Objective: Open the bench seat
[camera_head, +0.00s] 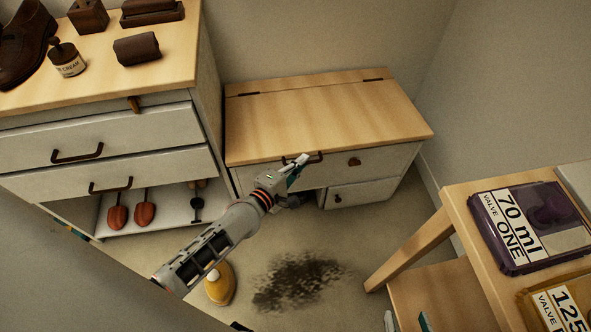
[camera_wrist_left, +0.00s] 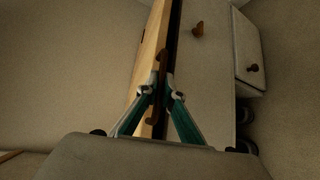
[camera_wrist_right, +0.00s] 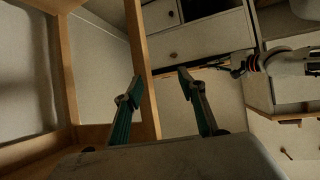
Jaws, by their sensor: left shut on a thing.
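The bench seat (camera_head: 330,115) is a pale cabinet against the back wall with a light wood lid, which lies flat or nearly flat. Two dark hinges sit along the lid's rear. A dark handle (camera_head: 318,157) is at the lid's front edge. My left gripper (camera_head: 300,161) is shut on this handle; the left wrist view shows its fingertips (camera_wrist_left: 158,86) closed around it. A dark strip (camera_wrist_left: 174,35) runs between lid and front panel there; I cannot tell whether it is a gap or shadow. My right gripper (camera_wrist_right: 160,80) is open and empty, pointing toward the bench front.
A drawer cabinet (camera_head: 130,130) with shoe-care items stands left of the bench. A wooden table (camera_head: 455,210) with packages (camera_head: 535,225) is at the right. A yellow object (camera_head: 220,285) and a dark stain (camera_head: 295,282) are on the floor.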

